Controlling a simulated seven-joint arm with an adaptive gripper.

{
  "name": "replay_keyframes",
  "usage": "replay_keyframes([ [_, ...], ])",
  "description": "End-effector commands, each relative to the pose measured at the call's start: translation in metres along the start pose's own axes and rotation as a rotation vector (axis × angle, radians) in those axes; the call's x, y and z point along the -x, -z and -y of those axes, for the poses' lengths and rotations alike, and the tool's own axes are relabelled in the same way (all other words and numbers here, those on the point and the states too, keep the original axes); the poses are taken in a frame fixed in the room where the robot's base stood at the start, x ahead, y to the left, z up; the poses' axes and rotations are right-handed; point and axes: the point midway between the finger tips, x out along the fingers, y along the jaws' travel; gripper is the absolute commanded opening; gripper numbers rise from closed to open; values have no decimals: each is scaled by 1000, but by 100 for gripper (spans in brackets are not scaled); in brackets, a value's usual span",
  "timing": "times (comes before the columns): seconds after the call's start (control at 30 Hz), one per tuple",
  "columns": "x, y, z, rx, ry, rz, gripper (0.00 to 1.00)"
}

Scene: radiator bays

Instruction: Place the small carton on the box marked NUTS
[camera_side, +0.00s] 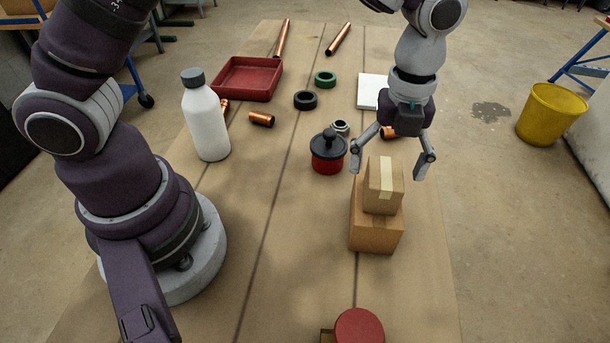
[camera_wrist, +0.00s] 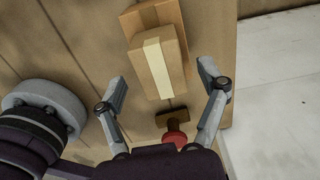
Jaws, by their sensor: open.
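The small carton (camera_side: 384,187), brown with a pale tape strip, rests on top of a larger brown box (camera_side: 372,236). In the wrist view the small carton (camera_wrist: 158,66) lies beyond and between the fingers, and part of the larger box (camera_wrist: 130,22) shows past it. I cannot read a NUTS marking on any box. My gripper (camera_side: 390,168) is open and empty, pointing down, with its fingertips spread wider than the carton, near its top. In the wrist view, the open fingers (camera_wrist: 162,80) show gaps on both sides of the carton. Whether they are level with it, I cannot tell.
A red pot with a black lid (camera_side: 328,155) stands left of the boxes. A red round object (camera_side: 359,328) is at the front, beside a brown piece (camera_side: 327,336). A white bottle (camera_side: 206,118) and red tray (camera_side: 248,78) are at left. The front-right table area is clear.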

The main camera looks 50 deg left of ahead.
Motion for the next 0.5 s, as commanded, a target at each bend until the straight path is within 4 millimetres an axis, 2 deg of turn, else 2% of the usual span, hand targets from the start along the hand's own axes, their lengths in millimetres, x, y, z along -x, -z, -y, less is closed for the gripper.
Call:
replay_keyframes([
  [0.1, 32, 0, 1, -1, 8, 3, 73],
  [0.3, 79, 0, 1, -1, 6, 2, 73],
  [0.5, 100, -2, -2, 35, 9, 1, 73],
])
